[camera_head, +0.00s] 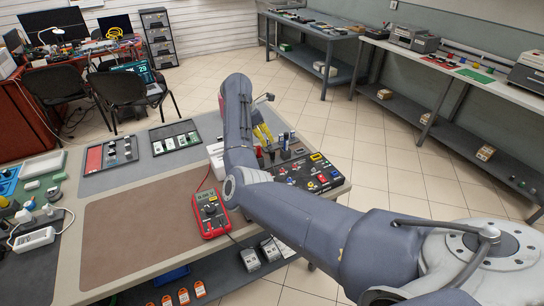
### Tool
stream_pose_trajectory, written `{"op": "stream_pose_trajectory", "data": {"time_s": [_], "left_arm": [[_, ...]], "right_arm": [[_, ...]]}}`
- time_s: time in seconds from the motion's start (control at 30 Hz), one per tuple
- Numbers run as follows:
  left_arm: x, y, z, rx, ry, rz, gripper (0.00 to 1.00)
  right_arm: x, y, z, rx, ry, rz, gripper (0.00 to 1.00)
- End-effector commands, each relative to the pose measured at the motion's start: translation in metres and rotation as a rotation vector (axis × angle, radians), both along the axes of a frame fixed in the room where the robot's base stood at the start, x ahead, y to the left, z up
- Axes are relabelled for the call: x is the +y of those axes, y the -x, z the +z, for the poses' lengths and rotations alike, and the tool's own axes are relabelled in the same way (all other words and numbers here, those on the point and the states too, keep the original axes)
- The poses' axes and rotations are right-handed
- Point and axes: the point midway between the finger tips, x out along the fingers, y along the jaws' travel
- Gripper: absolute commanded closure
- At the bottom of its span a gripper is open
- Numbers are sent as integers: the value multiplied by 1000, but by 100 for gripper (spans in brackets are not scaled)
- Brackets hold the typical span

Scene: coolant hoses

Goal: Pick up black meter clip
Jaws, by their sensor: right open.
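A red multimeter (210,213) with a dark dial lies near the right edge of the workbench. A red lead runs up from it and a dark lead runs off to its right, under my right arm. I cannot make out the black meter clip; it may be hidden behind the arm or too small to tell. My right arm comes in from the lower right, bends above the bench beside the meter, and its far link rises toward the back. My right gripper is open, mostly hidden by that arm, and its fingertips cannot be made out. My left gripper is not in view.
A control panel (322,179) with colored buttons and a rack with yellow-handled tools (262,134) stand right of the arm. A brown mat (135,228) is bare. Trays (110,155) with small parts lie at the back; a white device (34,239) is at left.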

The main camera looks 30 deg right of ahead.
Motion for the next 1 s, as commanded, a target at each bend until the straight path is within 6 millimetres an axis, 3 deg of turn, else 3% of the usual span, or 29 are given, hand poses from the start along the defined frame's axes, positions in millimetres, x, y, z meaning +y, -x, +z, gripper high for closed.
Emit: {"op": "stream_pose_trajectory", "data": {"time_s": [0.2,0.57,1.0], "left_arm": [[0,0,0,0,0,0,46],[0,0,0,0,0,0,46],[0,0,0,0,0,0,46]], "right_arm": [[-14,2,-32,2,2,0,60],[-21,3,-52,2,1,-1,60],[-36,9,-95,3,2,1,60]]}}
